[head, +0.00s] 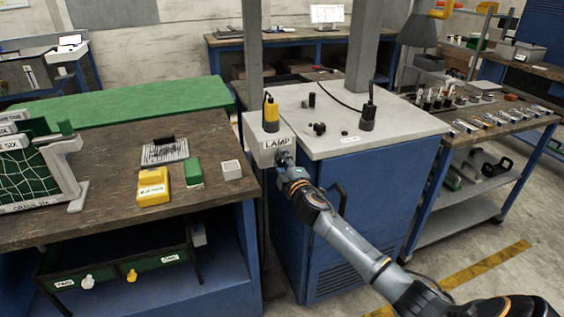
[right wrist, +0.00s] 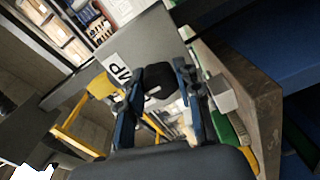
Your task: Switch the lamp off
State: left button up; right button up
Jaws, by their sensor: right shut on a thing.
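The grey lamp box (head: 256,131) with its LAMP label (head: 277,143) is fixed at the front left corner of the blue cabinet (head: 350,200). My right gripper (head: 284,160) is at the front of this box, just below the label. In the right wrist view the box (right wrist: 150,45) is tilted, with part of its label in sight. There my right gripper (right wrist: 157,95) has its two fingers on either side of a black knob (right wrist: 155,82) on the box and is shut on it. A pale mark shows on the knob. The fingers partly hide it. My left gripper is not in view.
The wooden bench (head: 100,210) at left holds yellow, green and grey blocks. The cabinet's pale top (head: 390,137) carries small black parts. A bench with several tools (head: 480,120) stands at right.

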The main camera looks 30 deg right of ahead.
jog(key=o, duration=1.2)
jog(key=shift+c, duration=0.2)
jog(key=v, duration=1.2)
jog(key=shift+f, duration=0.15)
